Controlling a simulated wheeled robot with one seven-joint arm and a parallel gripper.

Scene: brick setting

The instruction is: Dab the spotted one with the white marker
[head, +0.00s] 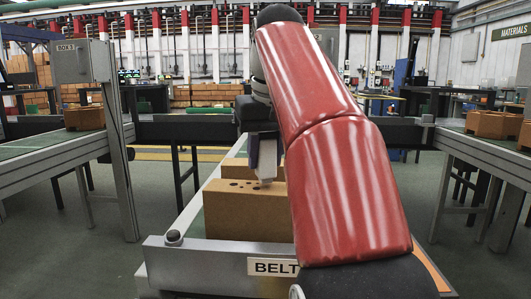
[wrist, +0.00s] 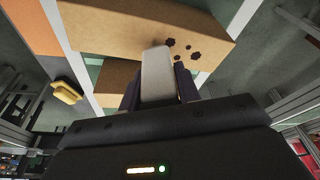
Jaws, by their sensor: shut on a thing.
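My gripper (head: 262,148) is shut on the white marker (head: 267,163), which points down above the nearest brick on the belt. This tan brick (head: 245,212) has several dark spots on its top, so it is the spotted one. In the wrist view the marker (wrist: 157,66) sits between my dark fingers, its end over the spotted brick (wrist: 110,25), beside the cluster of spots. I cannot tell whether the marker touches the brick. A second brick (head: 238,170) stands behind it, partly hidden; it also shows in the wrist view (wrist: 114,76).
The belt's front frame with a BELT sign (head: 273,267) is closest to me. Side conveyors run left (head: 60,148) and right (head: 485,148), with bricks on them (head: 84,118) (head: 492,124). A grey post (head: 115,140) rises at left. My arm hides the belt's right side.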

